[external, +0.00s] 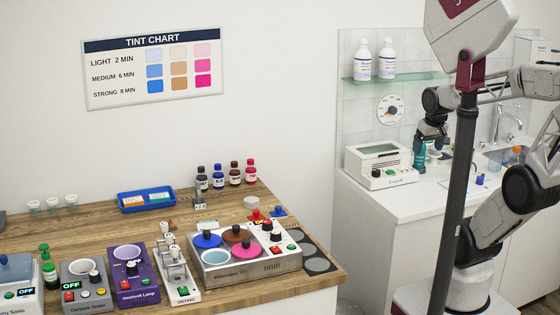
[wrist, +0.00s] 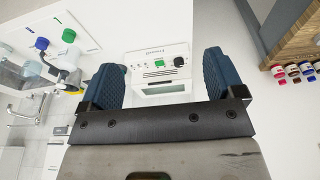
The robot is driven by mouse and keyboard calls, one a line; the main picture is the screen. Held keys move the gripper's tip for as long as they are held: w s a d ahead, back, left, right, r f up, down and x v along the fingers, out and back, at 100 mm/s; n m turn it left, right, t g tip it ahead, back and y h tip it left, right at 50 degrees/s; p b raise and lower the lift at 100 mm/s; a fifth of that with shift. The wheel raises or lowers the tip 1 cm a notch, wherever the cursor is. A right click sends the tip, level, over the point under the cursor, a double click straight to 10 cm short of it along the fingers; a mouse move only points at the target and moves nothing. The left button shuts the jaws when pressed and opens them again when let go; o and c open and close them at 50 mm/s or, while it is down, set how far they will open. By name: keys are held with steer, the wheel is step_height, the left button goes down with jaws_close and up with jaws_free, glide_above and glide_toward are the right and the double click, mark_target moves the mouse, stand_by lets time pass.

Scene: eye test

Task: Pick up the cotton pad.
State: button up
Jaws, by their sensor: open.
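A small pale round disc (external: 251,202), which looks like the cotton pad, lies on the wooden counter behind the row of devices in the external view. It is too small to be sure. I cannot make out a cotton pad in the wrist view. My gripper (external: 421,160) is at the right, above the white counter and beside the white device, far from the disc. In the wrist view my gripper (wrist: 161,75) has its two dark blue fingers wide apart with nothing between them; the white device (wrist: 160,88) lies beyond them.
The wooden counter (external: 100,232) holds a blue tray (external: 146,199), several small bottles (external: 219,178), a steel warmer with coloured lids (external: 250,264) and a purple device (external: 133,276). The white counter (external: 400,206) has a sink behind my arm. A glass shelf (external: 400,79) holds two bottles.

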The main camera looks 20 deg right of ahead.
steer(key=w+a+r+n, duration=0.2)
steer(key=w+a+n, duration=0.3)
steer(key=w+a, duration=0.6)
steer(key=n+g, duration=0.3)
steer(key=n, duration=0.9)
glide_above(252, 199)
steer(key=f, duration=1.6)
steer(key=shift+w+d+f, duration=0.1)
steer(key=shift+d+f, duration=0.2)
steer(key=shift+d, duration=0.1)
steer(key=shift+a+f, duration=0.3)
steer(key=shift+a, duration=0.2)
